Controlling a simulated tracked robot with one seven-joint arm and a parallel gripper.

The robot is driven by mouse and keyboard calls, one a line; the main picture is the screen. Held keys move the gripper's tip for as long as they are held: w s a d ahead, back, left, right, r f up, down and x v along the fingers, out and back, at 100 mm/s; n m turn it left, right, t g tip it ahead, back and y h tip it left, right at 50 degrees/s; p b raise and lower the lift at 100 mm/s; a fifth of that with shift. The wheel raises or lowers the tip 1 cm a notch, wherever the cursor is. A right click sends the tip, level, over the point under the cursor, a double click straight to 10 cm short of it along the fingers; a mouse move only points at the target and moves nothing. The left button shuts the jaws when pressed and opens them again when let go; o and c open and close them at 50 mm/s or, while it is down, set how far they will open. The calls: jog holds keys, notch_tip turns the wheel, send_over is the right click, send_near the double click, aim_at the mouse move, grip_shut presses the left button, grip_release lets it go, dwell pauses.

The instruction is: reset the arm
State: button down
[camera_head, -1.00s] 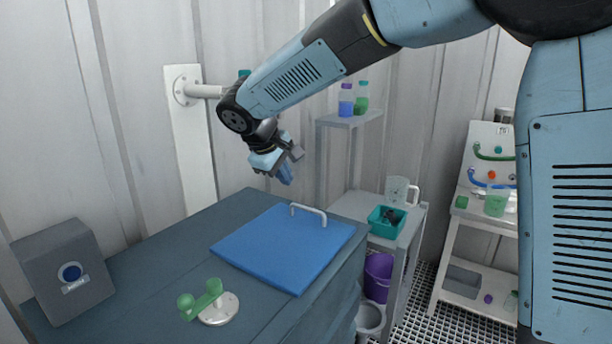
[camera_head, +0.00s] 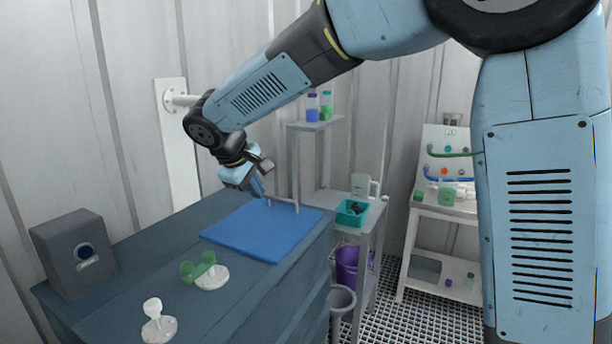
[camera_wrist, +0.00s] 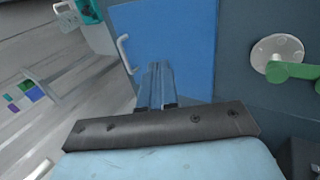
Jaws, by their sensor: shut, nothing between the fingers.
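My gripper (camera_head: 258,189) is shut and empty at the end of my arm, which reaches down from the upper right in the head view. Its fingers point down above the far edge of a blue panel with a light handle (camera_head: 262,230) on the dark counter. In the wrist view the shut fingers (camera_wrist: 156,82) lie together in front of the blue panel, beside its handle (camera_wrist: 125,54). I cannot tell the exact gap between the fingertips and the panel.
A grey box (camera_head: 74,254), a green-topped fixture (camera_head: 212,277) and a white knob fixture (camera_head: 158,324) stand on the counter. A shelf with bottles (camera_head: 318,126), a teal bin (camera_head: 351,212), a purple bucket (camera_head: 347,266) and a white rack (camera_head: 440,212) stand right of the counter.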

jog(key=s+d+r+m, duration=0.2)
jog(key=s+d, duration=0.1)
jog(key=d, duration=0.5)
jog(key=s+d+r+m+g, duration=0.1)
jog(key=s+d+m, duration=0.1)
jog(key=d, duration=0.5)
jog(key=s+d+r+m, duration=0.2)
jog(key=s+d, duration=0.1)
jog(key=d, duration=0.5)
jog(key=s+d+f+m+y, duration=0.2)
jog(key=s+d+m, duration=0.4)
jog(key=s+d, duration=0.6)
jog(key=shift+s+f+m+t+y, duration=0.35)
jog(key=shift+s+f, duration=0.3)
jog(key=shift+s, duration=0.8)
